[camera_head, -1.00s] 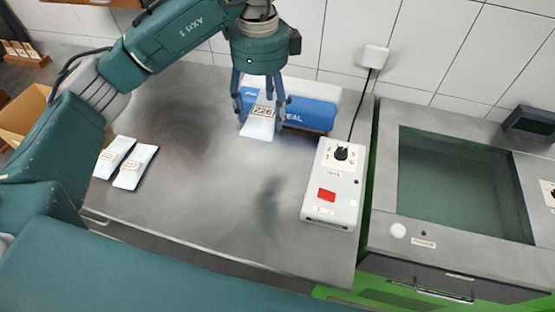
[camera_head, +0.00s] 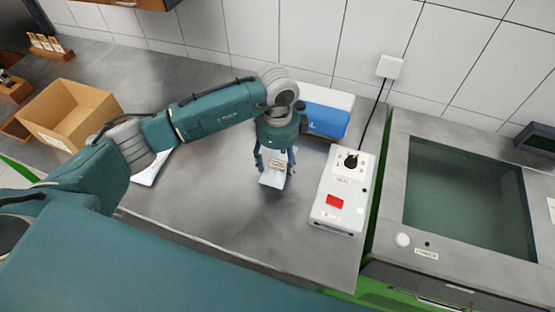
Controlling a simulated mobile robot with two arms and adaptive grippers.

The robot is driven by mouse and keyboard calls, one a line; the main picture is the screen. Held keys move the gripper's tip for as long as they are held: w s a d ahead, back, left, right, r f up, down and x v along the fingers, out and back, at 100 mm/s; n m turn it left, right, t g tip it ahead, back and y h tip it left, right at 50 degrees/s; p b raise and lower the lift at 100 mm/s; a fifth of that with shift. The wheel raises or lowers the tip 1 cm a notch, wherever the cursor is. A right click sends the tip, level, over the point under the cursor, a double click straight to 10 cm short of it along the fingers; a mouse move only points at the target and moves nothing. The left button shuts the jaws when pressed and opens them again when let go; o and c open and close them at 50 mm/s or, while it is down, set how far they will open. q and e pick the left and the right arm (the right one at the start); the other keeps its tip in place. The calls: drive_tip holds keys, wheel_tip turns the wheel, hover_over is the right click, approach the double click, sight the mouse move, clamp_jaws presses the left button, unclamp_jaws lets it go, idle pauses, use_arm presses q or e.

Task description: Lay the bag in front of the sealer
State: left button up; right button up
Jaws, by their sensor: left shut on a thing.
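My left gripper (camera_head: 275,162) is shut on a small white bag with a printed label (camera_head: 271,182). It holds the bag over the steel table, in front of a blue and white box (camera_head: 328,121) that looks like the sealer and showed the letters "SEAL" earlier. My left arm and gripper hide part of this box. Whether the bag touches the table I cannot tell. My right gripper is not in view.
A white control box (camera_head: 341,195) with a black dial and red patch stands right of the bag. Another white bag (camera_head: 146,176) lies partly hidden by my left arm. An open cardboard box (camera_head: 70,112) stands at left. The table's front middle is clear.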

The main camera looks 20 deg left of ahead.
sight(278, 165)
use_arm(q)
drive_tip(key=shift+f, duration=0.2)
drive_tip(key=o, duration=0.9)
drive_tip(key=shift+f, duration=0.1)
drive_tip(key=shift+c, duration=0.2)
drive_tip(key=o, duration=0.4)
drive_tip(key=shift+o, duration=0.2)
drive_tip(key=shift+r, duration=0.2)
wheel_tip(278, 165, up, 12)
drive_tip(key=b, duration=0.3)
drive_tip(key=shift+b, duration=0.3)
